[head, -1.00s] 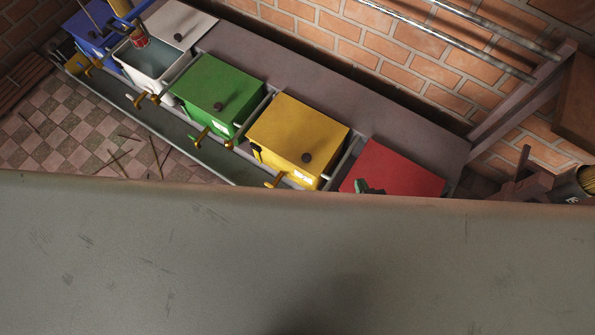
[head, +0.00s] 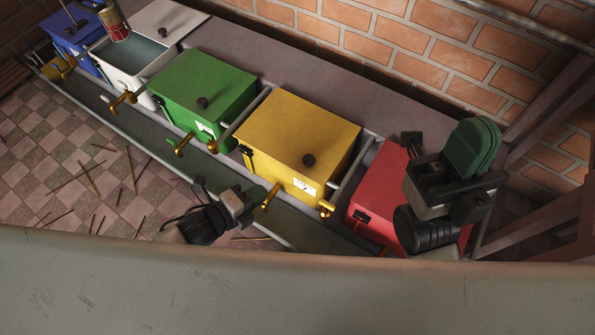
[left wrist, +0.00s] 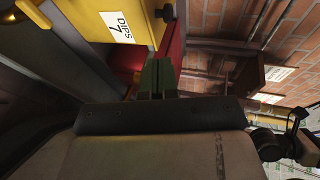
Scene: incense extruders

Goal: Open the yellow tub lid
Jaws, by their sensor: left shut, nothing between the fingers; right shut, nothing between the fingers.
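The yellow tub (head: 275,170) stands in the row of tubs, between the green and red ones. Its flat yellow lid (head: 295,125) lies closed on top, with a dark round knob (head: 308,160) near the front edge. The tub's front with its white label also shows in the left wrist view (left wrist: 90,15). My left gripper (head: 254,193) is low in front of the yellow tub, below the lid's level, shut and empty. Its green fingers (left wrist: 155,75) show together in the left wrist view. My right gripper (head: 472,148), with green fingers, is shut and empty above the red tub's right side.
A red tub (head: 375,205) stands to the right, partly hidden by my right arm. A green tub (head: 205,90) and an open white tub (head: 135,58) stand to the left. Brass taps (head: 270,197) stick out in front. A brick wall (head: 440,60) rises behind.

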